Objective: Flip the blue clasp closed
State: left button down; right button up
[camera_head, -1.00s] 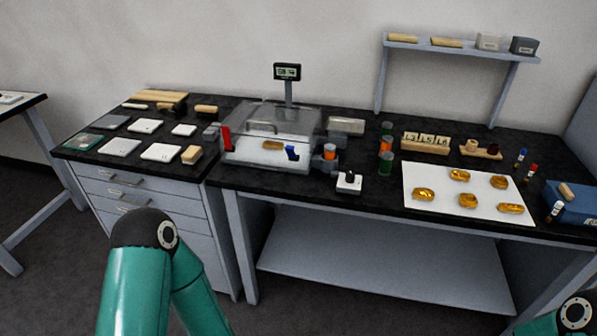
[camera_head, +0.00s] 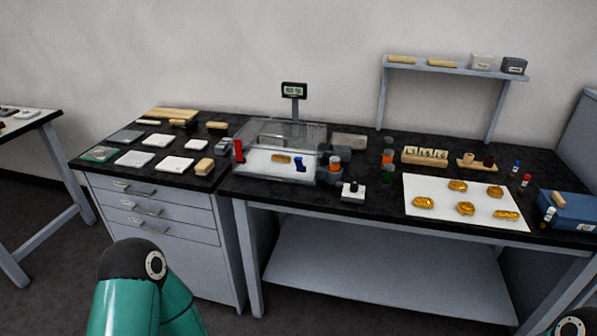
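The blue clasp (camera_head: 300,164) is on the front right of a clear transparent box (camera_head: 268,178) on the black bench. It looks small and upright; whether it is open or closed is too small to tell. A red clasp (camera_head: 239,150) stands at the box's left side. A gold-coloured piece (camera_head: 281,159) shows inside the box through the clear wall. Green links of my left arm show at the bottom left and a bit of my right arm at the bottom right corner. Neither gripper is in view, and nothing of mine touches the box.
A small display on a post (camera_head: 294,90) rises behind the box. A black-and-white knob unit (camera_head: 353,191) and coloured jars (camera_head: 387,161) stand to its right. A white sheet (camera_head: 450,217) carries several gold pieces. White tiles (camera_head: 174,164) lie to the left. A shelf (camera_head: 452,69) hangs above.

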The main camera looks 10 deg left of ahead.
aim_at(297, 160)
jog(key=u, duration=0.1)
jog(key=i, duration=0.95)
jog(key=z, duration=0.1)
